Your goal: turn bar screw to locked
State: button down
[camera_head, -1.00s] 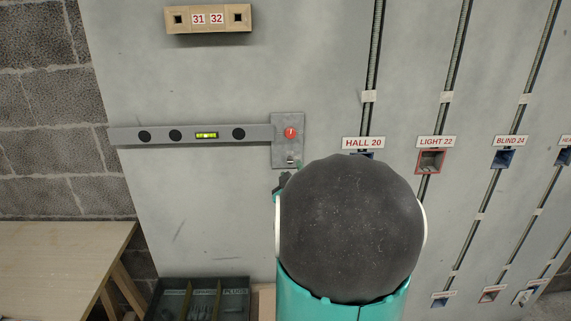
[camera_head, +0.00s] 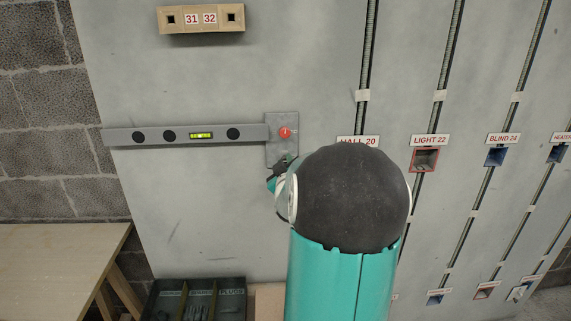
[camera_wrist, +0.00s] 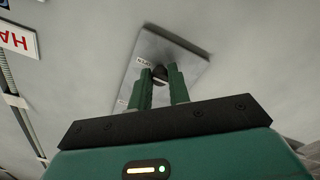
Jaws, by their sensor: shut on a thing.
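A grey plate (camera_head: 274,153) sits on the wall panel at the right end of a grey bar (camera_head: 200,135). A red round knob with a white mark (camera_head: 285,132) is on its upper part. My gripper (camera_head: 281,167) is at the plate's lower end, partly hidden by my arm. In the wrist view, the same plate (camera_wrist: 183,55) shows a dark knob, the bar screw (camera_wrist: 160,72), beside a small label that seems to read OPEN (camera_wrist: 145,63). My green fingers (camera_wrist: 160,79) stand on both sides of the screw, shut on it. Its slot or mark cannot be made out.
The bar has a yellow-green level vial (camera_head: 201,135). A tan block marked 31 32 (camera_head: 201,18) is above. Labelled boxes, such as LIGHT 22 (camera_head: 424,158), are on the right. A dark tray (camera_head: 240,292) and a wooden table (camera_head: 60,265) are below.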

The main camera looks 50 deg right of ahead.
jog(key=shift+m, duration=0.4)
jog(key=m, duration=0.3)
jog(key=shift+a, duration=0.1)
jog(key=m, duration=0.9)
jog(key=shift+m, duration=0.3)
jog(key=m, duration=0.4)
jog(key=shift+m, duration=0.3)
jog(key=c, duration=1.3)
grip_release()
